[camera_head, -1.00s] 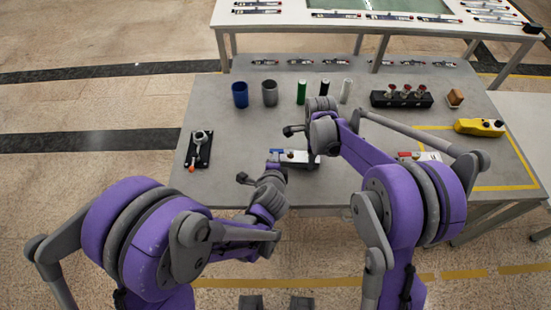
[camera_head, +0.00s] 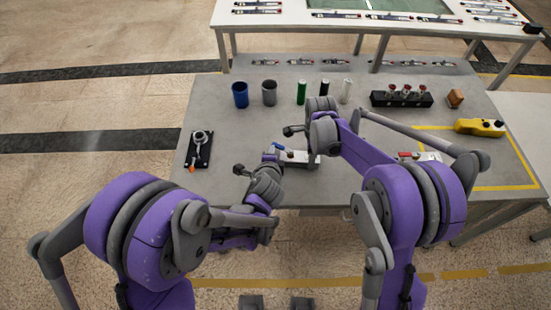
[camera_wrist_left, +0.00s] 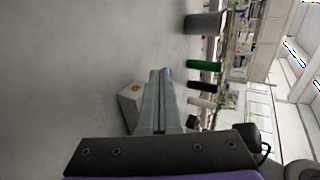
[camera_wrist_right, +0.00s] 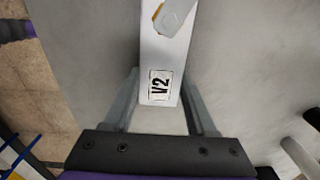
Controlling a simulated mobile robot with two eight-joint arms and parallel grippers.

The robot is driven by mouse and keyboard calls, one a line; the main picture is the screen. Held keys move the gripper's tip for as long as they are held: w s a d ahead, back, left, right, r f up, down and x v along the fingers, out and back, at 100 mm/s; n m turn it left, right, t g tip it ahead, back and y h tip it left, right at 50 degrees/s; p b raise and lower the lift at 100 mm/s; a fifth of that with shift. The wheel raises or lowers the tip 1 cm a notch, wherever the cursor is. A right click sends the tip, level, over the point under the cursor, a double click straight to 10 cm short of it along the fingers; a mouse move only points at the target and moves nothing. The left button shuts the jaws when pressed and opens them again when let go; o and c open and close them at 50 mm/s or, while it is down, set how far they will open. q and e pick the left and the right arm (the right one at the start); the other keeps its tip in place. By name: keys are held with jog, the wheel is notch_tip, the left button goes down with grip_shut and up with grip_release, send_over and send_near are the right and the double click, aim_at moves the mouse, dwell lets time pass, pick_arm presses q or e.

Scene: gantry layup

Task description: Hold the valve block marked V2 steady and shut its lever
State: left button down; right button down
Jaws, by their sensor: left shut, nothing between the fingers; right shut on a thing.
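The valve block marked V2 (camera_head: 297,157) is a pale block on the near part of the grey table. Its label shows in the right wrist view (camera_wrist_right: 160,88). My right gripper (camera_head: 316,159) is shut on the block's right end, a finger on each side in the right wrist view (camera_wrist_right: 160,105). The blue lever (camera_head: 279,147) is at the block's left end and slants in the head view. My left gripper (camera_head: 269,157) is shut and empty beside that end, by the lever. In the left wrist view its closed fingers (camera_wrist_left: 161,100) hide most of the lever; contact cannot be told.
A red-levered block (camera_head: 405,155) stands to the right, partly behind my right arm. A black plate with a fitting (camera_head: 198,150) lies at the left. Cups, cylinders, a black rack (camera_head: 402,100) and a yellow box (camera_head: 480,127) stand further back. Table between is clear.

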aim_at(273, 143)
pick_arm(q)
jog(key=shift+w, duration=1.05)
jog(key=shift+w+d, duration=0.15)
jog(key=shift+w, duration=0.65)
jog(key=shift+w+d+f+m+g+h, duration=0.15)
jog(key=shift+w+m+h, duration=0.1)
jog(key=shift+m+h, duration=0.3)
jog(key=shift+w+d+r+m+g+h, duration=0.15)
jog(key=shift+w+m+h, duration=0.1)
jog(key=shift+m+h, duration=0.3)
jog(key=shift+w+d+f+m+h, duration=0.1)
jog(key=shift+w+d+m+h, duration=0.2)
jog(key=shift+m+h, duration=0.5)
jog(key=shift+w+d+m+h, duration=0.1)
jog(key=shift+w+m+h, duration=0.05)
jog(key=shift+m+h, duration=0.15)
jog(key=shift+d, duration=0.1)
jog(key=shift+s+d, duration=0.45)
jog(key=shift+s, duration=0.2)
jog(key=shift+a, duration=0.15)
